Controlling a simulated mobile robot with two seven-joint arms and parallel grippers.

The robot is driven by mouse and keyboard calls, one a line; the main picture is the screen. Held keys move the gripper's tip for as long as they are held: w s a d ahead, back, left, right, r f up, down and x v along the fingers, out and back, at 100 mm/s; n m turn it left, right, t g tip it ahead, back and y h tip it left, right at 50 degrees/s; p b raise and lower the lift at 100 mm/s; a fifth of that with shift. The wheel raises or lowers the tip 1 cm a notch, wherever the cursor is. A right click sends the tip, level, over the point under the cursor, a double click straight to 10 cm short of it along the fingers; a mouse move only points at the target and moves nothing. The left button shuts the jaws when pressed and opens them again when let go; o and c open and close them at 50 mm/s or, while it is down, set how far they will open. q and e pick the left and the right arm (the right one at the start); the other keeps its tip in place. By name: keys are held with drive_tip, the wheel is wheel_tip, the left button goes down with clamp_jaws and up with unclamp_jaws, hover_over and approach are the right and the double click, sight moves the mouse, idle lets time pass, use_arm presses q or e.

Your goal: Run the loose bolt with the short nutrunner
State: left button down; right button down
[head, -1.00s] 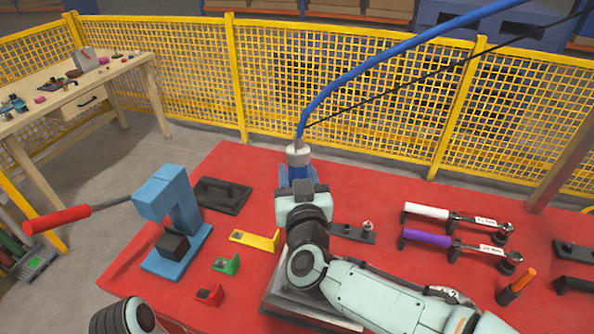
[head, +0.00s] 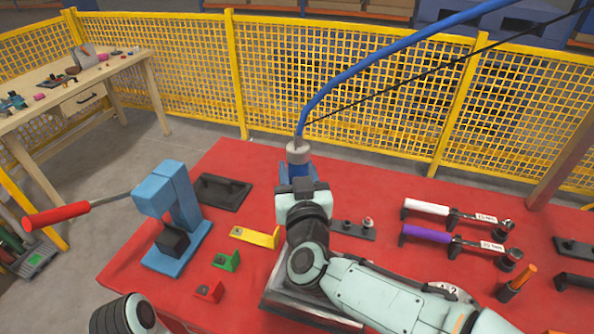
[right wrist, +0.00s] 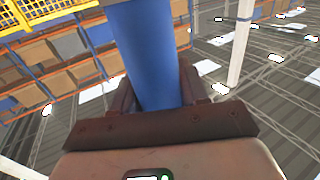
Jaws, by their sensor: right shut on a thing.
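The short nutrunner (head: 297,165) has a blue body, a grey top and a blue hose rising from it. My right gripper (head: 301,188) is shut on it, over the red table. In the right wrist view the blue body (right wrist: 148,55) stands between the fingers of the gripper (right wrist: 163,100). The nutrunner's lower end is hidden behind my right arm in the head view. A dark plate (head: 345,230) just right of the gripper carries small upright fittings, one light-topped (head: 367,222). I cannot tell which bolt is loose. My left gripper is out of view.
The red table (head: 130,255) holds a blue press (head: 177,220) with a red-handled lever, a black plate (head: 222,192), yellow (head: 262,238), green (head: 227,260) and red (head: 208,291) brackets. White (head: 425,208) and purple (head: 427,234) wrenches lie right. A yellow fence (head: 340,90) stands behind.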

drive_tip(key=shift+f+b, duration=1.3)
drive_tip(key=shift+f, duration=0.9)
idle(0.9)
drive_tip(key=shift+f, duration=0.15)
idle(1.0)
drive_tip(key=shift+r+p, duration=0.65)
drive_tip(key=shift+r, duration=0.1)
drive_tip(key=shift+r+p, duration=1.95)
drive_tip(key=shift+r, duration=0.15)
